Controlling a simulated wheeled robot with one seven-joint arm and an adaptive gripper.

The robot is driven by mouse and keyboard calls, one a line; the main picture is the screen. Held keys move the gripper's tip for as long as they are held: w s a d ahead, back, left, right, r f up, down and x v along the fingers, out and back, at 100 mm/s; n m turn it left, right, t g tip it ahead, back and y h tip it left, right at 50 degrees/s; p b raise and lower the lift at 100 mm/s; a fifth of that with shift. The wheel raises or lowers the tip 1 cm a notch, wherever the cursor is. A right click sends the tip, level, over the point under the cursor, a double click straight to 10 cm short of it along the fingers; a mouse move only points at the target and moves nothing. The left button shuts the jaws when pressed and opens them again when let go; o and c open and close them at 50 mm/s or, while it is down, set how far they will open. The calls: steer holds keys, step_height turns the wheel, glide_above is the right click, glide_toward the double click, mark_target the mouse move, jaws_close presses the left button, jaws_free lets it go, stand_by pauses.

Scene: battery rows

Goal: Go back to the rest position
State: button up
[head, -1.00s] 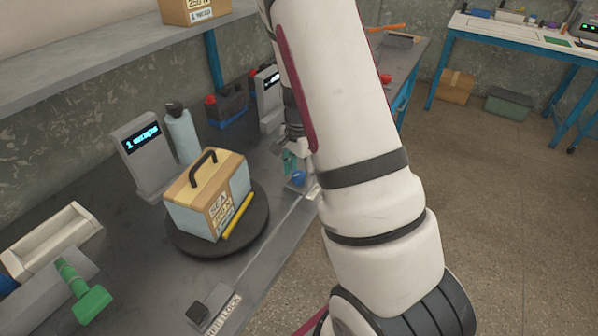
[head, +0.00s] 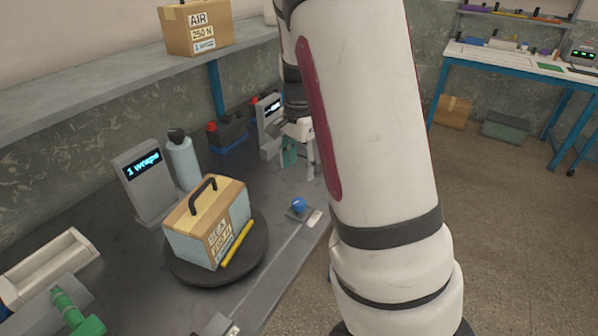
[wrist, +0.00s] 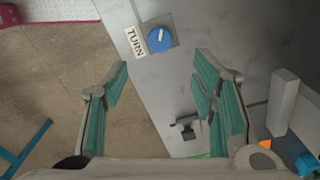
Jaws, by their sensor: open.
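My gripper (wrist: 160,88) is open and empty in the wrist view, its teal-padded fingers spread wide above the bench edge. In the head view my gripper (head: 298,152) is partly hidden behind my white arm, raised over the bench at its far side. A blue knob (wrist: 159,39) with a "TURN" label lies beyond the fingertips, apart from them. The same knob shows in the head view (head: 298,204) near the bench's front edge.
A box with a black handle (head: 207,222) sits on a dark turntable (head: 182,270). Behind it stand a display reading "1 wraps" (head: 147,180) and a grey bottle (head: 184,160). A cardboard box (head: 197,28) is on the shelf.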

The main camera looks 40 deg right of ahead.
stand_by(0.5)
steer(key=s+a+r+n+t+y+p, duration=0.1)
steer(key=s+a+r+n, duration=0.35)
steer(key=a+r, duration=0.25)
steer(key=s+a+r+n+t+p, duration=0.1)
steer(key=s+a+r+n, duration=0.3)
steer(key=s+a+r, duration=0.15)
steer(key=s+a+r+n+t, duration=0.1)
steer(key=s+a+r+n, duration=0.1)
steer(key=s, duration=0.4)
steer(key=s+a+r+n+t+h+p, duration=0.1)
steer(key=s+a+r+n, duration=0.2)
steer(key=s+a+n, duration=0.2)
steer(key=shift+s+r+n, duration=0.15)
steer(key=shift+s+n, duration=0.65)
steer(key=shift+n, duration=0.35)
steer(key=shift+a, duration=0.15)
stand_by(0.6)
